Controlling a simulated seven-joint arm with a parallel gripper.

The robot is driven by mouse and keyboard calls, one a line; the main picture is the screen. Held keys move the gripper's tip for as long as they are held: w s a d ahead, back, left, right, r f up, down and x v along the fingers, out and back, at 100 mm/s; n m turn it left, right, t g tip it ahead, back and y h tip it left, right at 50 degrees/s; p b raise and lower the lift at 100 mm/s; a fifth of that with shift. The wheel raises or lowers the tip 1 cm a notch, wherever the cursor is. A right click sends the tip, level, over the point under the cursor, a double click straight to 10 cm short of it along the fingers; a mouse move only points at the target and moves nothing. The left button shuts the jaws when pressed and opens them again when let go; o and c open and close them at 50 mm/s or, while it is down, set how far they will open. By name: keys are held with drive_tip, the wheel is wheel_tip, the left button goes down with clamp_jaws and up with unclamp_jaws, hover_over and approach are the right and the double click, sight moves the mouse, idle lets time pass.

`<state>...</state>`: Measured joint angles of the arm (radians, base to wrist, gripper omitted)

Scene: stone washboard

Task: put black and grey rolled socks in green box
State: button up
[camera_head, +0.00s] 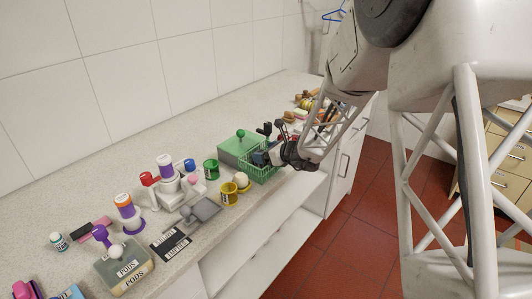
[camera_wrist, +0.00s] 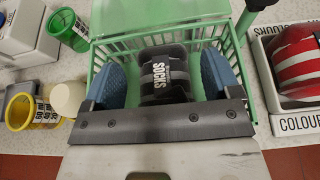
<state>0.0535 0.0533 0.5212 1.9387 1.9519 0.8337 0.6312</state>
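The black and grey rolled socks (camera_wrist: 164,75), with a white "SOCKS" label, show in the middle of the wrist view. They lie inside the green wire basket (camera_wrist: 116,42), or just above its floor; I cannot tell which. My gripper (camera_wrist: 163,85) has its two blue fingers on either side of the socks, with a narrow gap visible at each side. In the head view my gripper (camera_head: 273,157) reaches down over the green wire basket (camera_head: 262,175), and the socks are hard to make out there.
A yellow cup (camera_head: 228,193) and a green cup (camera_head: 210,169) stand left of the basket. A white tray marked "COLOURS" (camera_wrist: 282,121) holds red-and-white striped rolled socks (camera_wrist: 300,68) on its right. The counter's front edge is close to the basket.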

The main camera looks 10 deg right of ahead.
idle(0.3)
drive_tip(key=shift+r, duration=0.45)
drive_tip(key=shift+s+d+r, duration=0.15)
drive_tip(key=shift+r, duration=0.05)
drive_tip(key=v, duration=1.1)
drive_tip(key=shift+s+d, duration=0.2)
drive_tip(key=shift+r, duration=0.15)
